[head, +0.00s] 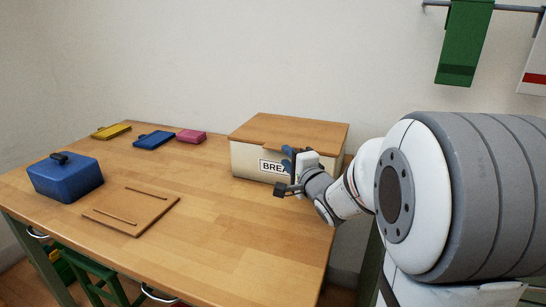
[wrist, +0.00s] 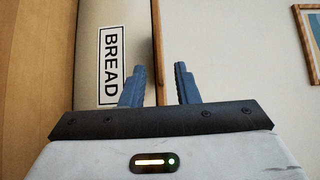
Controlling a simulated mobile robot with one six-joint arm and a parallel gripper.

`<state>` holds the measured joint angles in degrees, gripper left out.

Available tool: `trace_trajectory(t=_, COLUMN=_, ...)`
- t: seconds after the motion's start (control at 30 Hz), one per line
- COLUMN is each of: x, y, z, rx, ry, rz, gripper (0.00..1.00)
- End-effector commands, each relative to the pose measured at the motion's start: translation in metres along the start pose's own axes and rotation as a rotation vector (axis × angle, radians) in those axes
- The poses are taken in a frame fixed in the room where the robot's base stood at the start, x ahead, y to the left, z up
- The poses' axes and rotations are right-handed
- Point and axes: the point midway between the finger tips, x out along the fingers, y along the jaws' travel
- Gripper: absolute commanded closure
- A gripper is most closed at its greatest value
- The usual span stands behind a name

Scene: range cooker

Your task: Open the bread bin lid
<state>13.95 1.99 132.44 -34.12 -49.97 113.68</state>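The bread bin (head: 245,160) stands at the back right of the wooden table, a cream box with a label reading BREAD. Its wooden lid (head: 290,130) lies flat on top and looks shut. My gripper (head: 287,158) is in front of the bin's front face, near the lid's front edge. In the wrist view, the two blue fingers of my gripper (wrist: 160,85) are apart with nothing held between them. The lid's edge (wrist: 159,50) runs up the picture between the fingertips, beyond them. The bin's front (wrist: 90,60) shows on the left. Whether a finger touches the lid cannot be told.
On the wooden table (head: 220,220) are a blue lidded box (head: 65,180), a wooden board (head: 130,210), and yellow (head: 110,132), blue (head: 153,140) and pink (head: 191,136) items. The table's middle is clear. A green towel (head: 465,45) hangs from a wall rail.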

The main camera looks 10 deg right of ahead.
Motion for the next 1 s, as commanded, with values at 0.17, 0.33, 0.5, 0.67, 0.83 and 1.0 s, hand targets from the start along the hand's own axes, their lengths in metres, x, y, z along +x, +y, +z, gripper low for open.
trace_trajectory(t=0.17, x=0.029, y=0.002, z=0.001, rx=-0.001, ry=-0.001, rz=0.001, gripper=0.72)
trace_trajectory(t=0.33, x=0.044, y=0.001, z=0.000, rx=-0.001, ry=0.000, rz=0.002, gripper=0.72)
trace_trajectory(t=0.5, x=0.047, y=0.000, z=0.000, rx=-0.001, ry=0.001, rz=0.002, gripper=0.72)
trace_trajectory(t=0.67, x=0.047, y=0.000, z=-0.001, rx=-0.001, ry=0.002, rz=0.002, gripper=0.73)
trace_trajectory(t=0.83, x=0.046, y=0.000, z=-0.001, rx=-0.001, ry=0.002, rz=0.002, gripper=0.87)
trace_trajectory(t=1.0, x=0.046, y=0.000, z=-0.001, rx=-0.001, ry=0.002, rz=0.002, gripper=1.00)
